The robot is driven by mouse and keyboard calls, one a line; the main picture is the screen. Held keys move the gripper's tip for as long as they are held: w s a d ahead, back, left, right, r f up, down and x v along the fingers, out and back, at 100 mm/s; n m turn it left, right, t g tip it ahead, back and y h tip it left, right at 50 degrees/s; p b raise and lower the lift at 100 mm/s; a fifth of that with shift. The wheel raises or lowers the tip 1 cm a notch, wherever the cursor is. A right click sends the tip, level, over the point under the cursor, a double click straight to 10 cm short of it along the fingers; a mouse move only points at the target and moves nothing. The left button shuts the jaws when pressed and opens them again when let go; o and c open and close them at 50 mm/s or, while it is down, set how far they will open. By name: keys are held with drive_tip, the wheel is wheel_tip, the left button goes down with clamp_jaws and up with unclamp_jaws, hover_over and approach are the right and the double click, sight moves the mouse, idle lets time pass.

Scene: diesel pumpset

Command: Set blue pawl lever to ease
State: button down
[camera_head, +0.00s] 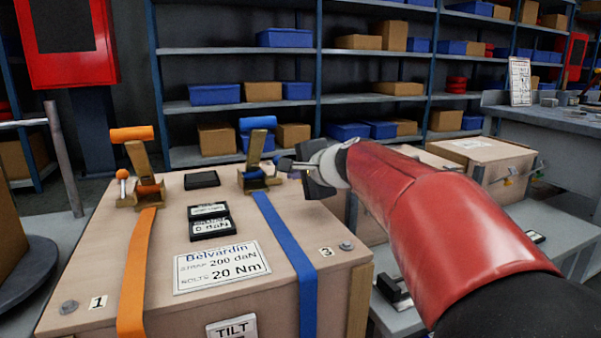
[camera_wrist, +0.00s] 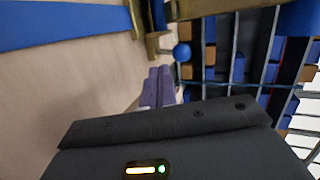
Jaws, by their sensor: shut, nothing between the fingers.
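The blue ratchet (camera_head: 258,175) stands on the crate top with its blue-gripped handle (camera_head: 257,123) raised. The blue strap (camera_head: 287,238) runs from it down the crate front. In the wrist view, the blue ball of the pawl lever (camera_wrist: 181,52) sits beside the brass ratchet frame (camera_wrist: 148,30). My gripper (camera_head: 286,164) reaches in from the right, close to the ratchet's right side. In the wrist view, its fingertips (camera_wrist: 160,76) are together and empty, just short of the ball. I cannot tell whether they touch it. The lever's stem is mostly hidden.
An orange ratchet (camera_head: 145,192) with its own orange ball lever (camera_head: 122,174) stands at the crate's left. Black gauges and a label (camera_head: 221,267) lie between the straps. Another crate (camera_head: 482,155) is at right. Shelves stand behind.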

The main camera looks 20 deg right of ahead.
drive_tip(key=shift+w+a+r, duration=0.15)
drive_tip(key=shift+w+a, duration=0.05)
drive_tip(key=shift+w, duration=0.3)
drive_tip(key=shift+w+a+r, duration=0.15)
drive_tip(key=shift+w, duration=0.35)
drive_tip(key=shift+w+a+r, duration=0.15)
drive_tip(key=shift+w+a, duration=0.05)
drive_tip(key=shift+w, duration=0.3)
drive_tip(key=shift+r+p, duration=0.2)
drive_tip(key=shift+p, duration=0.5)
drive_tip(key=shift+r+p, duration=0.15)
drive_tip(key=shift+p, duration=0.3)
drive_tip(key=shift+w+g+p, duration=0.1)
drive_tip(key=shift+g+p, duration=0.2)
drive_tip(key=shift+p, duration=0.2)
